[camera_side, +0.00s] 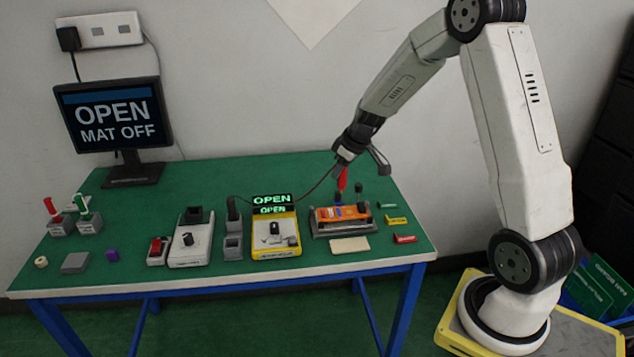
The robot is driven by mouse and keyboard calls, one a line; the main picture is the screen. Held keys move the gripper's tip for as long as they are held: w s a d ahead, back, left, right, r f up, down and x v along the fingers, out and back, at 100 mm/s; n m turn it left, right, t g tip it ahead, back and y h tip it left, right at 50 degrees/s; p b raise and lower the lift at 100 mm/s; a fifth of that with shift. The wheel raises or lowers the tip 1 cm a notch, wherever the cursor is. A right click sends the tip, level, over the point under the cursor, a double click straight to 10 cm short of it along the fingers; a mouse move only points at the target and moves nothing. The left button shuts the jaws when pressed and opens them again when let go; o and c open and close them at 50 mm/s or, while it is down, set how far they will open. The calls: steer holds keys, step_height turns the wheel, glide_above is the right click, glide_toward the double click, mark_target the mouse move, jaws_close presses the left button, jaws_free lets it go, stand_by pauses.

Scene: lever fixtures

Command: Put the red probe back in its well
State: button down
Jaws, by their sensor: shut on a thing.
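The red probe (343,180) hangs tip-down from my gripper (345,164), which is shut on it. It is above the orange board (328,216) in its grey fixture, and I cannot tell whether its tip touches anything. A thin red lead runs from it to the left towards the yellow meter (275,252). The meter's raised display reads OPEN. Left of the meter, a grey holder has a dark probe standing upright in its rear part (233,212). The front grey well block (233,246) shows no probe. My gripper is to the right of this holder.
The monitor (113,118) reads OPEN MAT OFF. A white lever unit (190,247) stands left of the holder. Red and green handled fixtures (83,208) stand far left. Small coloured parts and a beige pad (349,245) lie around the orange board. The table's rear middle is clear.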

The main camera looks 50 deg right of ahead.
steer(key=w+a+r+n+g+y, duration=0.2)
steer(key=a+n, duration=0.6)
steer(key=a, duration=1.7)
glide_above(233, 242)
steer(key=s+a, duration=0.1)
steer(key=a, duration=0.1)
step_height(233, 242, down, 9)
steer(key=shift+d+t+y, duration=0.2)
steer(key=shift+t+y, duration=0.1)
steer(key=shift+y, duration=0.1)
steer(key=shift+w+f, duration=0.15)
steer(key=shift+f, duration=0.8)
steer(key=shift+w+f, duration=0.1)
steer(key=shift+f, duration=0.8)
steer(key=shift+f, duration=0.1)
